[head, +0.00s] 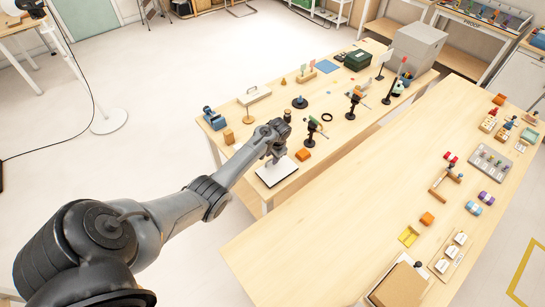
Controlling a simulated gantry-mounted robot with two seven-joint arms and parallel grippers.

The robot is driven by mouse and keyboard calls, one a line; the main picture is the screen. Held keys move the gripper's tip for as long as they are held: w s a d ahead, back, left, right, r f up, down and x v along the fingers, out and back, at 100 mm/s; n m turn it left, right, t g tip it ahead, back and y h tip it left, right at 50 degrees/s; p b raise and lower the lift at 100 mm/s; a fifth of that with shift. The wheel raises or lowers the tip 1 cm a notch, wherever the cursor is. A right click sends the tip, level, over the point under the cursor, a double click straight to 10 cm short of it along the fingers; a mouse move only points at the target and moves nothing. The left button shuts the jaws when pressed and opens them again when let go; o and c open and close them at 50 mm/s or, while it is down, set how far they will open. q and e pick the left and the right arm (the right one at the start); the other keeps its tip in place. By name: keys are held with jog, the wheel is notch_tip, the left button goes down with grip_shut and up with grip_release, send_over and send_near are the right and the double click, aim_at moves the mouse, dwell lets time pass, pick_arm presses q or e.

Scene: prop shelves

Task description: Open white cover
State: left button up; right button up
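A flat white panel with a dark edge (279,174) lies at the near left corner of the farther wooden table. It may be the white cover; I cannot tell whether it is hinged. My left gripper (276,158) points down over the panel's far part and hides some of it. Its fingers are too small to tell whether they are open or shut, or whether they touch the panel. My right gripper is not in view.
An orange block (303,155) lies just right of the panel. Several dark stands, one of them here (313,127), stand beyond it. A blue device (214,119) and a tan block (229,137) are at the left edge. The nearer table (330,225) is largely clear on its left.

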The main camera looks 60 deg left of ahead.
pick_arm(q)
jog(key=shift+f, duration=0.1)
grip_shut()
dwell(1.4)
